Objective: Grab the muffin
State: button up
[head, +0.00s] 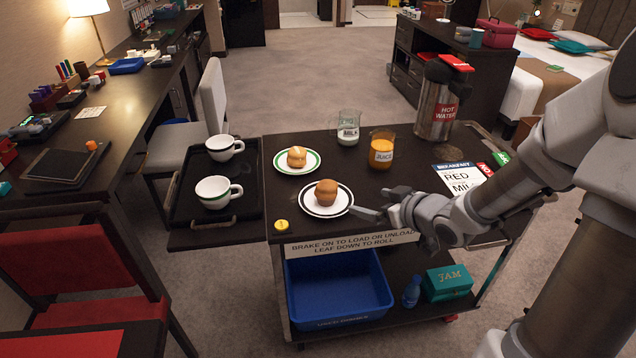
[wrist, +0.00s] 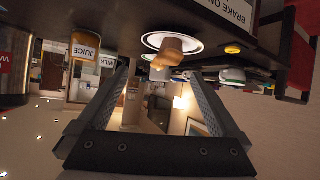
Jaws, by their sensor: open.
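A brown muffin (head: 326,191) sits upright on a white plate with a dark rim (head: 310,208), near the front of the cart top. The muffin also shows upside down in the wrist view (wrist: 178,45), ahead of my fingers and between their lines. My gripper (head: 370,202) is open and empty, just right of the muffin's plate and pointing left toward it. Its two fingers (wrist: 163,75) spread wide in the wrist view. There is a gap between the fingertips and the muffin.
A glazed bun (head: 297,157) lies on a green-rimmed plate (head: 282,166) behind the muffin. A juice glass (head: 382,149), a milk glass (head: 348,127) and a hot water pot (head: 437,100) stand farther back. Two cups sit on a black tray (head: 247,208) at left. A yellow disc (head: 281,225) lies in front.

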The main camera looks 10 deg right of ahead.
aim_at(333, 193)
jog(key=shift+t+y, duration=0.6)
jog(key=shift+y, duration=0.2)
jog(key=b+x, duration=0.2)
jog(key=x, duration=0.1)
jog(key=b+x, duration=0.2)
jog(key=x, duration=0.2)
jog(key=f+b+x, duration=0.1)
jog(key=b+x, duration=0.1)
jog(key=x, duration=0.2)
jog(key=shift+s+a, duration=0.25)
jog(key=shift+a, duration=0.2)
jog(key=shift+w+a+f, duration=0.15)
jog(key=shift+w+a, duration=0.05)
jog(key=shift+w, duration=0.25)
jog(key=b+x, duration=0.3)
jog(key=x, duration=0.2)
jog(key=shift+a+f, duration=0.15)
jog(key=c, duration=1.2)
